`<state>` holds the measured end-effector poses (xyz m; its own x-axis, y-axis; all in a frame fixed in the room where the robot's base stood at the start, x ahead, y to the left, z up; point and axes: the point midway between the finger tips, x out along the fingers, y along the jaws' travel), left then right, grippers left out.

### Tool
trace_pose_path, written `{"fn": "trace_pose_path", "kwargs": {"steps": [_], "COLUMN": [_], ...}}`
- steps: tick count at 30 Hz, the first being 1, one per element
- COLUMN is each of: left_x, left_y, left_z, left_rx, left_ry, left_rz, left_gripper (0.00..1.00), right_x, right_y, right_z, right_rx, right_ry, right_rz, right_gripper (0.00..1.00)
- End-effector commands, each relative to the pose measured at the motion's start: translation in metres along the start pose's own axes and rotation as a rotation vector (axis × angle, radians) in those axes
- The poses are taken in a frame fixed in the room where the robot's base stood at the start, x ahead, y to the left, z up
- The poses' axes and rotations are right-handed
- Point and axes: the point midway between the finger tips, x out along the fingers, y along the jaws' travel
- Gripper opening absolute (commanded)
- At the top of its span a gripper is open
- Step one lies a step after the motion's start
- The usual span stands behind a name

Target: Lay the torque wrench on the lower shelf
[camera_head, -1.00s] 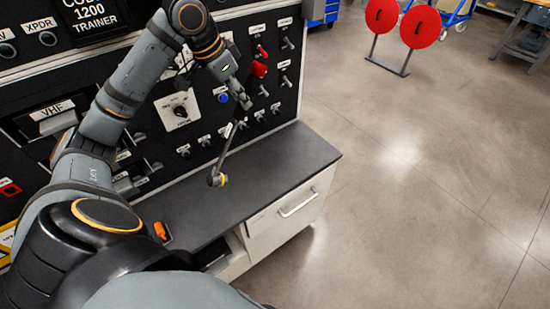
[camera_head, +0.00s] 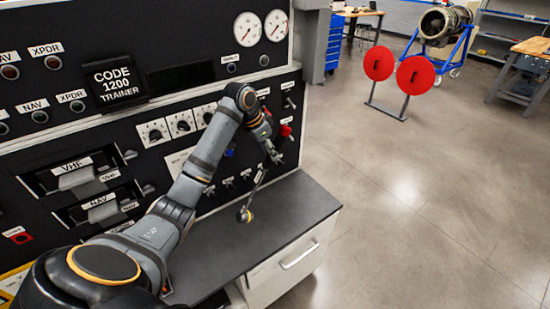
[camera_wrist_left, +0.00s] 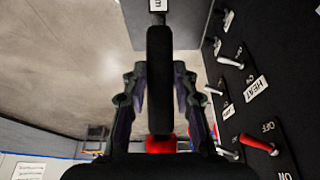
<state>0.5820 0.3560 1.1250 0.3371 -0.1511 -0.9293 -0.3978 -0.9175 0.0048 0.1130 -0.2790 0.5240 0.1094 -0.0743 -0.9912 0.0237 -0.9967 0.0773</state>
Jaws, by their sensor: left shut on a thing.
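My left gripper (camera_head: 271,156) is shut on the torque wrench (camera_head: 254,191) in the head view. The wrench hangs down at a slant, with its dark shaft and its round, partly yellow head at the bottom, close above or at the dark bench top (camera_head: 285,215); I cannot tell if it touches. In the left wrist view the black wrench handle (camera_wrist_left: 159,75) stands between the two fingers, with a red part at its lower end. A blue-framed rack with shelves (camera_head: 495,42) stands at the far right back; I cannot tell which shelf the task means. My right gripper is not in view.
The trainer panel (camera_head: 165,100), with knobs and protruding switches, rises close beside my left arm. A white drawer (camera_head: 290,255) is under the bench top. Two red discs (camera_head: 413,75) on a stand, a turbine (camera_head: 443,24) and a wooden workbench (camera_head: 537,47) stand farther back. The floor between is clear.

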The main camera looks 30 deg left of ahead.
Motion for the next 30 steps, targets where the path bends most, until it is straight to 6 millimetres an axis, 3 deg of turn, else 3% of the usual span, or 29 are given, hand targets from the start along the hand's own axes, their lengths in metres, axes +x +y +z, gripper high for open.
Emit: {"fn": "trace_pose_path", "kwargs": {"steps": [7, 14, 23, 30], "left_x": [0.037, 0.046, 0.077, 0.08], "left_y": [-0.011, -0.013, -0.014, -0.015], "left_z": [-0.013, -0.014, -0.005, -0.004], "left_rx": [-0.001, 0.001, 0.001, 0.001], "left_ry": [0.003, 0.003, 0.001, 0.003], "left_rz": [0.0, -0.001, -0.002, -0.003], "left_gripper": [0.0, 0.0, 0.0, 0.0], "right_x": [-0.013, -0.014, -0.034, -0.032], "right_y": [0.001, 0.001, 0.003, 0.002], "right_z": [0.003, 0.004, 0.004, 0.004], "right_rx": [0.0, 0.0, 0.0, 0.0], "right_ry": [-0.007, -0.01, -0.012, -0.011], "right_rz": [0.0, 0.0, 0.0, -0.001], "right_gripper": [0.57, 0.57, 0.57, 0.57]}}
